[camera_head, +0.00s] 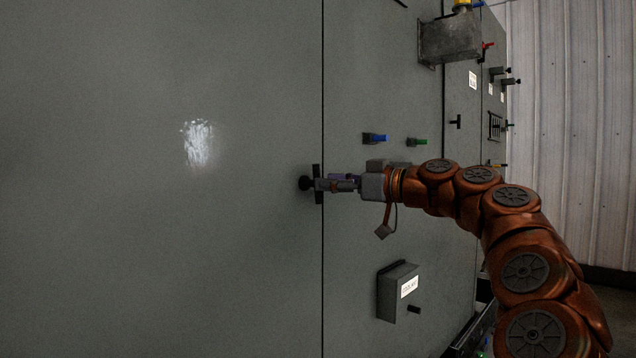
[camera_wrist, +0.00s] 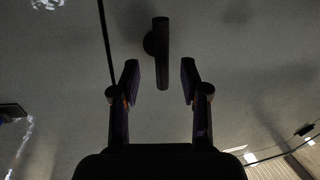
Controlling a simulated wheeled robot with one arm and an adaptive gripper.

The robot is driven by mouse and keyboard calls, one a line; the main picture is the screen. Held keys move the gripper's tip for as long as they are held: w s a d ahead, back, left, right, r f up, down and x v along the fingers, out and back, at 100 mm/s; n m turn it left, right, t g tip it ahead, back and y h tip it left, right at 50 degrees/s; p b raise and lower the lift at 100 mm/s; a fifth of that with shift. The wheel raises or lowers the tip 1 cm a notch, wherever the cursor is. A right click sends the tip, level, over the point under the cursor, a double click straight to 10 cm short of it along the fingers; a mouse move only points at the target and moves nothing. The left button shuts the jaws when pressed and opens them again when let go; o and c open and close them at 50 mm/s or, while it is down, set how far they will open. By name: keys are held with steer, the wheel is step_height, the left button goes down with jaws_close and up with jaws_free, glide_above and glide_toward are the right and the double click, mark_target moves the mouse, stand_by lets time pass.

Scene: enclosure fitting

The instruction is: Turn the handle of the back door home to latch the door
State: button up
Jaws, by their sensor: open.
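The back door is a large grey panel (camera_head: 150,260) with a straight dark seam along its right edge. Its handle (camera_head: 317,170) is a black T-bar on a round boss beside that seam, and it stands upright in the head view. In the wrist view the handle (camera_wrist: 162,40) is a dark bar running nearly straight up and down, with its boss to the left. My gripper (camera_head: 330,184) is at the handle, coming from the right. In the wrist view my gripper (camera_wrist: 160,80) is open, and the bar's lower end shows between the fingertips with gaps on both sides.
Right of the seam are a blue knob (camera_head: 375,138), a green knob (camera_head: 417,142) and a projecting grey box (camera_head: 397,290) below my arm. Another grey box (camera_head: 450,38) juts out above. More handles line the panels farther right, before a corrugated wall (camera_head: 570,120).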

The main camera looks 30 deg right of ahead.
mark_target(305, 181)
steer(key=shift+x, duration=1.9)
steer(key=shift+c, duration=0.2)
jaws_close()
